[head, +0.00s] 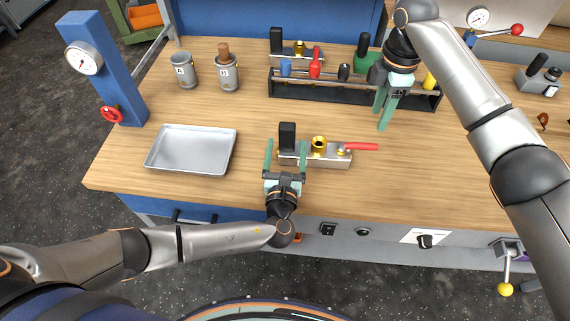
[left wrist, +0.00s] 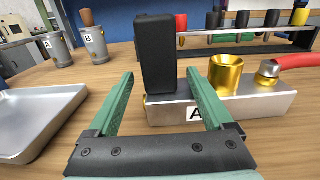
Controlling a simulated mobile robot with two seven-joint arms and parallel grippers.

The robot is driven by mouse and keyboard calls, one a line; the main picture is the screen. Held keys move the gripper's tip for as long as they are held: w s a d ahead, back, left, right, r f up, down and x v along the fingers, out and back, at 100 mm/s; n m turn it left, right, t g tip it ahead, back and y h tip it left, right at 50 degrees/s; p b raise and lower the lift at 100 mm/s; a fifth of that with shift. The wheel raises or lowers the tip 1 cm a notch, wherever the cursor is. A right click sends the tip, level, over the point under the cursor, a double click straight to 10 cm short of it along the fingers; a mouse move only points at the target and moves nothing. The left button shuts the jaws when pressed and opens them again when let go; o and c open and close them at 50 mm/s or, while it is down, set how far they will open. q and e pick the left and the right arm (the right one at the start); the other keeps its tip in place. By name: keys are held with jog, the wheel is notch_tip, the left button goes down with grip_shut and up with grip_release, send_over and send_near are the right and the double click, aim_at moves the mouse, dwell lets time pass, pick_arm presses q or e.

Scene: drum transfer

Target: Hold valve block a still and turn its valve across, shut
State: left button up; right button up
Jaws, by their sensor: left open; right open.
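Valve block A (head: 325,161) is a silver block on the wooden table, with a black upright grip (head: 287,136), a brass cup (head: 318,145) and a red-handled valve (head: 361,146). The red handle lies along the block, pointing right. In the left wrist view the block (left wrist: 262,104) carries a label A. My left gripper (head: 286,152) is open, its green fingers either side of the black grip, which also shows in the left wrist view (left wrist: 155,55); contact cannot be told. My right gripper (head: 384,115) is open and empty, above the table behind and to the right of the block.
A metal tray (head: 192,171) lies left of the block. Canisters A (head: 184,76) and B (head: 226,77) stand behind it. A black tool rack (head: 300,88) with several tools runs along the back. A blue gauge post (head: 112,65) stands far left.

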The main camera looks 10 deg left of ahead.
pick_arm(q)
jog(key=shift+w+a, duration=0.2)
jog(key=shift+w, duration=1)
jog(key=shift+w+a, duration=0.15)
jog(key=shift+w, duration=1)
grip_shut()
pick_arm(e)
jog(key=shift+c, duration=0.3)
